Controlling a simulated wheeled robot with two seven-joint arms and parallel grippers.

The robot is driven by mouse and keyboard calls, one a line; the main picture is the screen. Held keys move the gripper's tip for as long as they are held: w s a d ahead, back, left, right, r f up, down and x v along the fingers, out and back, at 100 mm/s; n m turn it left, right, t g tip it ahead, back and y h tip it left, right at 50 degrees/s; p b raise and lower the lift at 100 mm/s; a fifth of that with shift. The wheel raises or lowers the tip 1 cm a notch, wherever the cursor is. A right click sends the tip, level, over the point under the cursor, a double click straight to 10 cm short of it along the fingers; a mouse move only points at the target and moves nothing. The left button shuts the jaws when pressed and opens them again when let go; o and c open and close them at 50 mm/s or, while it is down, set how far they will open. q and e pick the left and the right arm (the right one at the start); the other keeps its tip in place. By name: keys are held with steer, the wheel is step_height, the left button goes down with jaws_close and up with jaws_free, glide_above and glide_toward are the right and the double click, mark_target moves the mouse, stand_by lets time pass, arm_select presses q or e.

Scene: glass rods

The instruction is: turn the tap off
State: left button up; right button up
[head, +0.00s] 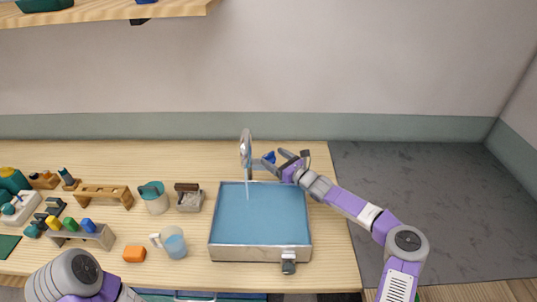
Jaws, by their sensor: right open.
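A silver tap (246,146) with a curved neck stands at the back edge of a square basin (216,236) with a blue inside. A thin pale stream of water (247,190) shows below its spout. A blue handle (269,157) sits at the tap's right side. My right gripper (275,159) is open beside the blue handle, with its fingers pointing left toward it. I cannot tell whether the fingers touch the handle. Part of my left arm shows at the bottom left, and its gripper is out of view.
Racks (103,193) and bottles fill the table's left end. A shelf (110,14) hangs above. The table's right strip is clear.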

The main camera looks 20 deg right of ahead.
mark_target(270, 155)
steer(key=shift+x, duration=0.85)
steer(key=shift+w+a+r, duration=0.1)
steer(key=shift+w+a, duration=0.25)
steer(key=shift+w, duration=0.1)
steer(key=shift+w+a, duration=0.15)
steer(key=shift+w, duration=0.2)
